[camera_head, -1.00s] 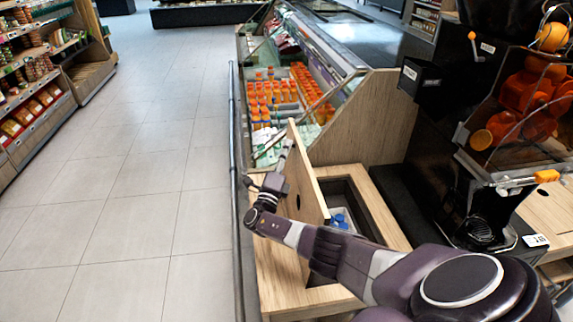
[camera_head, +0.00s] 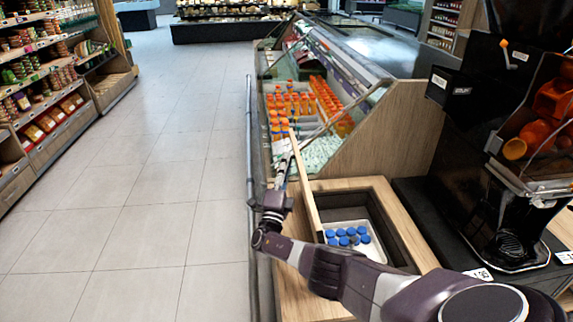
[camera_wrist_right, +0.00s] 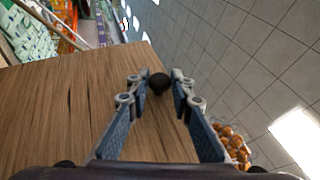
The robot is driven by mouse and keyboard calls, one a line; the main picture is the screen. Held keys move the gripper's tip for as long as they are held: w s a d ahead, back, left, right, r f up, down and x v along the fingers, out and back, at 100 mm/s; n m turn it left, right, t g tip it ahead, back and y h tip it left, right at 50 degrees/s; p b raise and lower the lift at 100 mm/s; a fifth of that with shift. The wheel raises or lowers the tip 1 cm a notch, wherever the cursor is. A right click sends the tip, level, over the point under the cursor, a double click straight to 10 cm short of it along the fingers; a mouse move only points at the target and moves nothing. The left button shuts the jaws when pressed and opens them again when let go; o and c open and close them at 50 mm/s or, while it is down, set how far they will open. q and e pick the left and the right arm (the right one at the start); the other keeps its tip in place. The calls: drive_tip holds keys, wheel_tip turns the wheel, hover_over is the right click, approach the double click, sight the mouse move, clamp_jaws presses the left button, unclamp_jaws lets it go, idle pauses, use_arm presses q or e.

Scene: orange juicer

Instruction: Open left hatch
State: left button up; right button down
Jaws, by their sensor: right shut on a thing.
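The left hatch (camera_head: 306,198) is a light wooden panel standing up, nearly edge-on, at the left side of an open compartment (camera_head: 385,215) in the wooden counter. My right gripper (camera_head: 290,152) is at the hatch's left face, near its upper part. In the right wrist view, the hatch's wood (camera_wrist_right: 60,115) fills the left side. The fingers of the right gripper (camera_wrist_right: 157,80) are on either side of a dark round spot near the panel's edge. The gripper is shut on the hatch; the exact contact is unclear. My left gripper is out of view.
Several blue-capped bottles (camera_head: 347,236) sit in a white tray inside the compartment. A glass-sided cooler with orange-capped bottles (camera_head: 290,103) stands behind. The black juicer (camera_head: 495,190) is at the right. The tiled floor (camera_head: 150,190) at the left is clear; shelves line the far left.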

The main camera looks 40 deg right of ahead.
drive_tip(key=c, duration=1.8)
unclamp_jaws()
drive_tip(key=shift+o, duration=0.2)
drive_tip(key=shift+s+f, duration=0.1)
drive_tip(key=v, duration=0.8)
